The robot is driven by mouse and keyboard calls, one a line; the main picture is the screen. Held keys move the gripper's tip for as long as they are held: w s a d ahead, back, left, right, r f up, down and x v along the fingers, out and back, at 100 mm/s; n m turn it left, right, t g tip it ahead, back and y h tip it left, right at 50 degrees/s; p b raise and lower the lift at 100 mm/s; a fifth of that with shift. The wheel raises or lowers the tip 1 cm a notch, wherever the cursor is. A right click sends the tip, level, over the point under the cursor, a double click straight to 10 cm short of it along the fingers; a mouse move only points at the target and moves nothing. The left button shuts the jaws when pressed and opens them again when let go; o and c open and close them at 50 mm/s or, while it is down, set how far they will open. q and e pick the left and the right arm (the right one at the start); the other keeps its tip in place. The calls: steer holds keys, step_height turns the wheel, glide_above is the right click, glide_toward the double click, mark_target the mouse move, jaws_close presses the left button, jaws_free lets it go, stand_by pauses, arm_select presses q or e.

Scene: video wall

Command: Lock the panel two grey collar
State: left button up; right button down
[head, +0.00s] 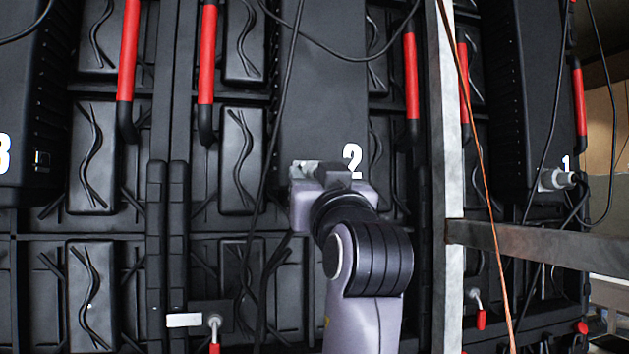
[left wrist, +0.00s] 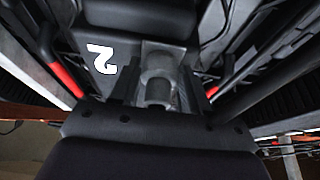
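Panel two is a dark cabinet (head: 322,100) with a white "2" (head: 352,161); the 2 also shows, turned over, in the left wrist view (left wrist: 102,59). My left gripper (head: 322,176) is at the cabinet's lower end, just left of and below the number. In the left wrist view a grey, round collar (left wrist: 158,88) lies between the dark fingers of my left gripper (left wrist: 160,95). The fingers flank it closely; I cannot tell whether they touch it. In the head view the gripper mostly hides the collar. My right gripper is not in view.
A pale upright post (head: 446,180) and a grey crossbar (head: 540,242) stand to the right. An orange cable (head: 483,165) and black cables hang nearby. Panel one has a light connector (head: 556,180). Red handles (head: 129,50) line the wall. A red-tipped lever (head: 214,325) sits low.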

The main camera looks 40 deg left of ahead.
arm_select(q)
steer(key=c, duration=0.5)
steer(key=m+p, duration=0.1)
steer(key=m+t+h+p, duration=0.1)
steer(key=m, duration=0.1)
steer(key=m+t+h+p, duration=0.1)
steer(key=m, duration=0.1)
steer(key=shift+a+r, duration=0.1)
steer(key=shift+r, duration=0.15)
steer(key=m+h+p, duration=0.1)
steer(key=m+p, duration=0.1)
steer(key=shift+s+r+m+t, duration=0.1)
steer(key=shift+m+t, duration=0.2)
steer(key=m+h+p, duration=0.2)
steer(key=m+p, duration=0.1)
steer(key=shift+s+a+m+t, duration=0.1)
steer(key=shift+m+t, duration=0.2)
steer(key=shift+m+h+p, duration=0.3)
steer(key=shift+m+p, duration=0.5)
steer(key=shift+p, duration=0.15)
steer(key=shift+f, duration=0.2)
